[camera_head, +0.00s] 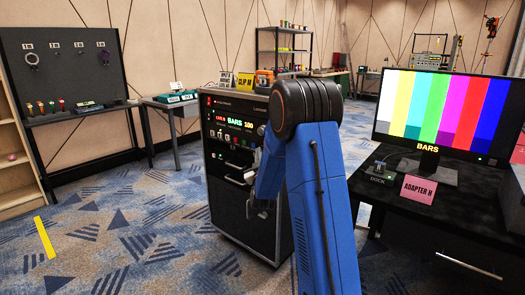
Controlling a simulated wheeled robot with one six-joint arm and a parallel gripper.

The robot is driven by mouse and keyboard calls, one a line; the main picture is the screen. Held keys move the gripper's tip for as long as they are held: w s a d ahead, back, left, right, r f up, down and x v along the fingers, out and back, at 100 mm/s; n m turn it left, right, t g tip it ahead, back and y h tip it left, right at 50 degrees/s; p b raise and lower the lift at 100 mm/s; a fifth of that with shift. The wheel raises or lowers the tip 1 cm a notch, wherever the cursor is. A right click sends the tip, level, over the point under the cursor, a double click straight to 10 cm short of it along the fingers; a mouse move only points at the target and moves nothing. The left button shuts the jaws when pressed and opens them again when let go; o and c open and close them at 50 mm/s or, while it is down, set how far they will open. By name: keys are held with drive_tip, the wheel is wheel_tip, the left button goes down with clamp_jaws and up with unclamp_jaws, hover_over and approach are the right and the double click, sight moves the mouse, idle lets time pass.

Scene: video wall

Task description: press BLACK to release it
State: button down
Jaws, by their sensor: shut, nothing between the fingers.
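A black rack cabinet (240,190) stands in the middle, with a red and green lit display (233,118) that reads LIVE, BARS and 100. A row of small buttons (230,137) sits below the display, partly in red and green. Their labels are too small to read, so I cannot tell which one is BLACK. My gripper (251,207) is low in front of the cabinet, below the button row, shut and empty. My blue arm hides the right part of the cabinet. A monitor (440,115) at right shows colour bars with the word BARS.
The monitor stands on a dark desk (440,225) with a dock (378,168) and a pink ADAPTER N card (417,189). A pegboard bench (80,112) is at left.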

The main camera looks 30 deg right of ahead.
drive_tip(key=shift+d, duration=0.1)
idle(0.6)
drive_tip(key=shift+w+d, duration=0.15)
drive_tip(key=shift+d, duration=0.35)
idle(0.5)
drive_tip(key=shift+a, duration=0.6)
drive_tip(key=s+a, duration=0.2)
drive_tip(key=a, duration=0.3)
drive_tip(key=shift+s+a, duration=0.2)
drive_tip(key=shift+a, duration=0.1)
idle(0.4)
idle(0.3)
